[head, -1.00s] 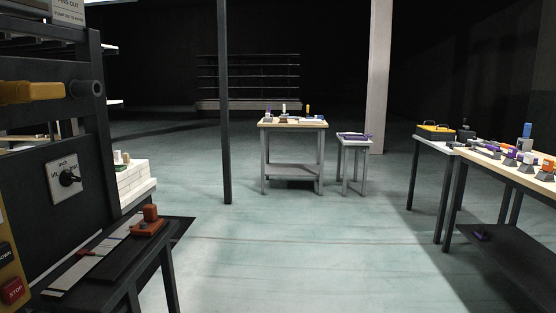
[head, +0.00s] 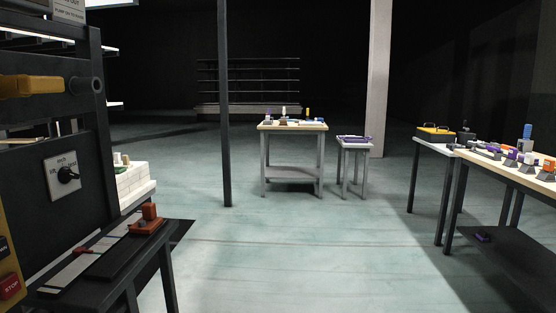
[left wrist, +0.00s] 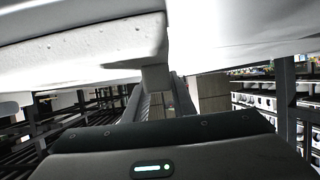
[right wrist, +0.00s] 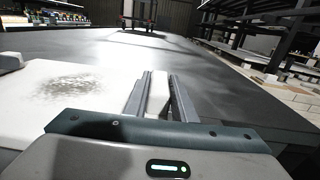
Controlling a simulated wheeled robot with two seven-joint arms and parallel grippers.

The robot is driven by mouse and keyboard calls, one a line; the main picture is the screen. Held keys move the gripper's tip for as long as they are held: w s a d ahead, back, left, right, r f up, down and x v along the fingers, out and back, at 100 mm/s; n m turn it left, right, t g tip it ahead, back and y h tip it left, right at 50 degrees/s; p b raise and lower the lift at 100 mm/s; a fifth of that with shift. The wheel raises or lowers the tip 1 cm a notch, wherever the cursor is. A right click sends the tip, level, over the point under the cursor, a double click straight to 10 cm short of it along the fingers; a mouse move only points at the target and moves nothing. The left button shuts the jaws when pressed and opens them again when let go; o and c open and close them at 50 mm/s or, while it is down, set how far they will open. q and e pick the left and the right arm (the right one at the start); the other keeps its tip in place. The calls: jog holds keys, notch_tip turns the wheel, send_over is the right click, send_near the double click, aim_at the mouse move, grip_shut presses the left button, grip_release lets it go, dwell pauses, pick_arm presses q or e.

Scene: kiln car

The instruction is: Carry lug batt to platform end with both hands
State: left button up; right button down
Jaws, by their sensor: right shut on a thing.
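The lug batt is a pale slab. In the right wrist view the batt (right wrist: 70,95) lies at the left, with a grey speckled patch on its top. My right gripper (right wrist: 158,85) is shut on a pale lug at the slab's side. In the left wrist view a white slab, apparently the batt (left wrist: 80,45), spans the upper left with a lug (left wrist: 155,76) hanging from it. My left gripper (left wrist: 165,95) is at that lug; whether its jaws grip it is unclear. Neither gripper nor the batt shows in the head view. The platform end cannot be singled out.
A dark post (head: 224,110) stands ahead, with a small table (head: 292,127) and a stool (head: 353,140) beyond. A workbench (head: 520,172) is at right. A dark control panel (head: 50,140) and side table (head: 100,285) are at left. The middle floor is clear.

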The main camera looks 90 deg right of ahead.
pick_arm(q)
jog(key=o, duration=0.5)
jog(key=shift+a+r, duration=0.1)
jog(key=shift+r, duration=0.1)
pick_arm(e)
jog(key=shift+r, duration=0.25)
pick_arm(q)
jog(key=shift+f, duration=0.25)
pick_arm(e)
jog(key=c, duration=1.8)
grip_release()
jog(key=shift+f, duration=0.2)
jog(key=o, duration=0.4)
pick_arm(q)
jog(key=shift+r, duration=0.1)
jog(key=shift+s, duration=0.15)
pick_arm(e)
jog(key=shift+s, duration=0.15)
